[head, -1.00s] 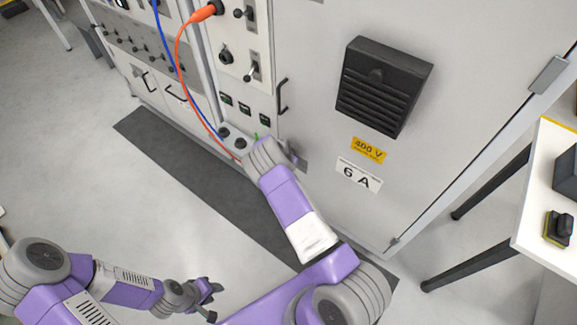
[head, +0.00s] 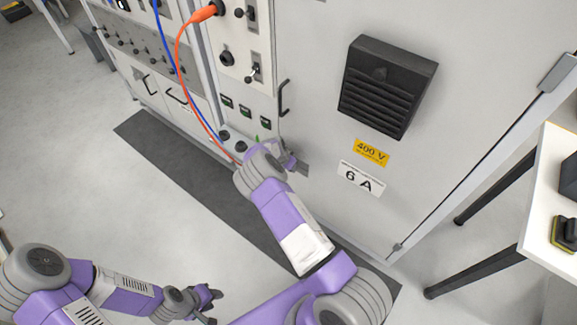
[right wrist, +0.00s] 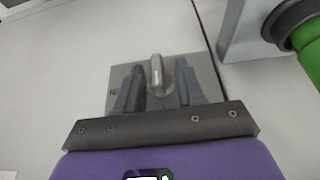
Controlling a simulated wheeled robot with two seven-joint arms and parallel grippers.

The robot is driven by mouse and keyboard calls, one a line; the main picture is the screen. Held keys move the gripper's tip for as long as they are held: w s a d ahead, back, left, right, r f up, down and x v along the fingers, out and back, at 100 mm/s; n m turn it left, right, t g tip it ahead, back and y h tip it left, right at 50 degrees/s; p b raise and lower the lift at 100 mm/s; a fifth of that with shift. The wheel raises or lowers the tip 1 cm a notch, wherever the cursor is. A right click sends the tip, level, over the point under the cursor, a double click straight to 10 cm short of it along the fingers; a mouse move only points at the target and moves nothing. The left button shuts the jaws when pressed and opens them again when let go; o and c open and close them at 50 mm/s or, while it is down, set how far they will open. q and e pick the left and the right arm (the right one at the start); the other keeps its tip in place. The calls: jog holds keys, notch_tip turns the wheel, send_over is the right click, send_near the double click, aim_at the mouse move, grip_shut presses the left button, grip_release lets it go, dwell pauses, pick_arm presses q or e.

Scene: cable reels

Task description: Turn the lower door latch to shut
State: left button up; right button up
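The lower door latch shows in the right wrist view as a grey plate (right wrist: 120,77) with a short metal lever (right wrist: 156,72) standing upright in that picture. A partly hidden letter is on the plate's left side. My right gripper (right wrist: 158,85) is open, one finger on each side of the lever, with a gap visible on both sides. In the head view my right gripper (head: 288,160) is at the cabinet door's lower left edge, largely hidden by its own wrist. My left gripper (head: 212,303) is open and empty, low over the floor.
The cabinet door (head: 440,130) carries a black vent (head: 388,85) and a black handle (head: 284,98). Orange (head: 179,70) and blue (head: 170,60) cables hang left of it. A green part (right wrist: 308,42) is close right of the gripper. A white table (head: 550,200) stands at right.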

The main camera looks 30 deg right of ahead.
jog(key=p+v, duration=0.3)
jog(key=v, duration=0.4)
jog(key=shift+r, duration=0.2)
jog(key=shift+a, duration=0.1)
dwell(0.3)
jog(key=s+a+f+n+g+y+p, duration=0.1)
jog(key=s+a+f+n+p, duration=0.15)
jog(key=s, duration=0.55)
jog(key=s+a+f+n+g+y+p, duration=0.1)
jog(key=s+a+f+y, duration=0.15)
jog(key=s, duration=0.55)
jog(key=s+a+r+n+y+p, duration=0.1)
jog(key=s+a+r+n+y, duration=0.1)
jog(key=s+a, duration=0.5)
jog(key=s+a+r+n+t+y+p, duration=0.1)
jog(key=s+a+r+n, duration=0.4)
jog(key=a, duration=0.6)
jog(key=shift+s+a+r+y+p, duration=0.3)
jog(key=shift+s+r+y+p, duration=0.15)
jog(key=shift+s+r+y, duration=0.45)
